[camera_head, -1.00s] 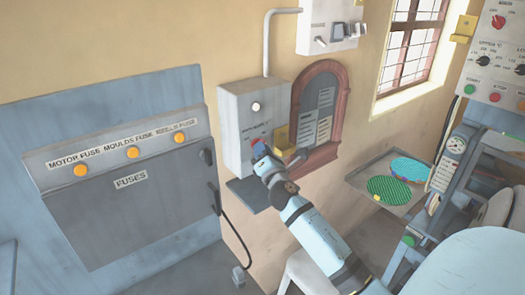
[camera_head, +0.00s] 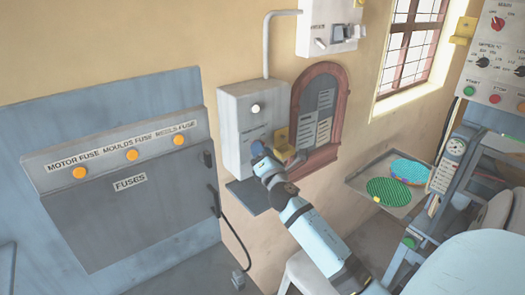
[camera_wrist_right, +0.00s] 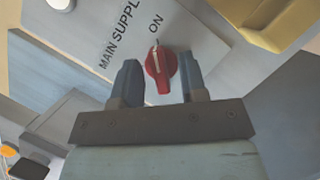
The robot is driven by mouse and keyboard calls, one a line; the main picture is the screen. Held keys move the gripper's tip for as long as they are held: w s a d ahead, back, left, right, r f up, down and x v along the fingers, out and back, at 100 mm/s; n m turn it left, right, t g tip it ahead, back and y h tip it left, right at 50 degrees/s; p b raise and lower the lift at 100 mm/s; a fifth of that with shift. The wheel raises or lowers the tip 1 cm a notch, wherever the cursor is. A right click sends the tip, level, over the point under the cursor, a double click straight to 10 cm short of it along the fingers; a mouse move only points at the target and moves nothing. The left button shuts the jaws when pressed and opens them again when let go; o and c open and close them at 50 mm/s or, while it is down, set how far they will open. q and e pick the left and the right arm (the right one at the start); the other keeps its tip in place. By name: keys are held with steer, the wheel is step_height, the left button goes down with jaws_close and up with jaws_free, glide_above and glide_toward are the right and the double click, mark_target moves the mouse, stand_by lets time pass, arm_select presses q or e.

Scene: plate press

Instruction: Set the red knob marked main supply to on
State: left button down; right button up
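The red knob (camera_wrist_right: 160,66) shows in the right wrist view on a grey box (camera_wrist_right: 185,35) lettered MAIN SUPPLY and ON. Its white line points up the picture, toward the ON lettering. My right gripper (camera_wrist_right: 160,77) has one finger on each side of the knob, with a gap at least on the left, so it looks open around it. In the head view the same grey box (camera_head: 238,112) is on the wall, and my right gripper (camera_head: 258,150) is at its lower front, hiding the knob. My left gripper is not in view.
A yellow block (camera_head: 281,141) sits close to the right of my gripper, also in the right wrist view (camera_wrist_right: 262,18). A dark shelf (camera_head: 247,196) is below the box. A red-framed board (camera_head: 340,110) is to the right, a fuse panel (camera_head: 120,200) to the left.

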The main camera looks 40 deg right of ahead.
steer(key=shift+a+f, duration=0.1)
steer(key=shift+f, duration=0.05)
steer(key=b+v, duration=0.4)
steer(key=v, duration=0.9)
steer(key=shift+s, duration=0.3)
steer(key=shift+a+f, duration=0.1)
